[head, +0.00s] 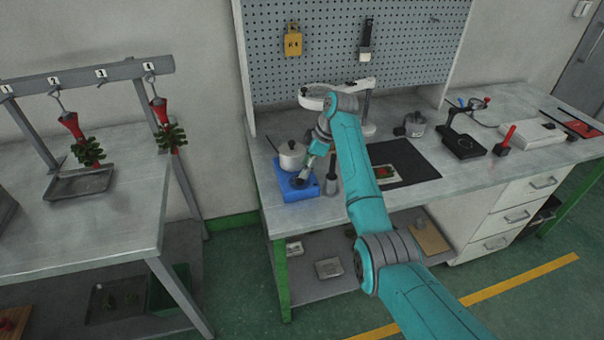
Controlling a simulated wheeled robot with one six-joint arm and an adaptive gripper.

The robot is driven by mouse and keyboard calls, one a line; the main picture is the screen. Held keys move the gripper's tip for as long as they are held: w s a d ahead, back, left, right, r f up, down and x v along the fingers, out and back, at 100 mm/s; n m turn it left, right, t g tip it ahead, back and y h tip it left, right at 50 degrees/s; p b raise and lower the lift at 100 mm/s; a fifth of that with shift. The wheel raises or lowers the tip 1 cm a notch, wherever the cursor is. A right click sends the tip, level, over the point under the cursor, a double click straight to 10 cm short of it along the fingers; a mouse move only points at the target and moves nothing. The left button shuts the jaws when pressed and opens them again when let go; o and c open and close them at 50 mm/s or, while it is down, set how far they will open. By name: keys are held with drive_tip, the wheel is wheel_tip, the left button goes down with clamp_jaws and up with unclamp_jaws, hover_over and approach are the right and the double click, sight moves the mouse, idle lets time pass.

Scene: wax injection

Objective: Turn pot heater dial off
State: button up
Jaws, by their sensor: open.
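The pot heater (289,194) is a blue box at the left end of the workbench. A small whitish pot (290,157) with a handle sits on its back part. My gripper (303,175) reaches down over the front of the heater, beside the pot, with its fingers tilted. It is open. The heater's dial is under or beside the fingertips and too small to make out, so I cannot tell its setting or whether the fingers touch it.
A dark cylindrical tool (332,184) stands just right of the heater. A black mat (413,160) lies further right. A white ring lamp (366,112) stands behind my arm. A second table (120,205) is across a gap at left.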

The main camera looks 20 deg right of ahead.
drive_tip(key=v, duration=0.7)
drive_tip(key=shift+d+r, duration=0.15)
drive_tip(key=shift+r, duration=0.1)
drive_tip(key=shift+s, duration=0.15)
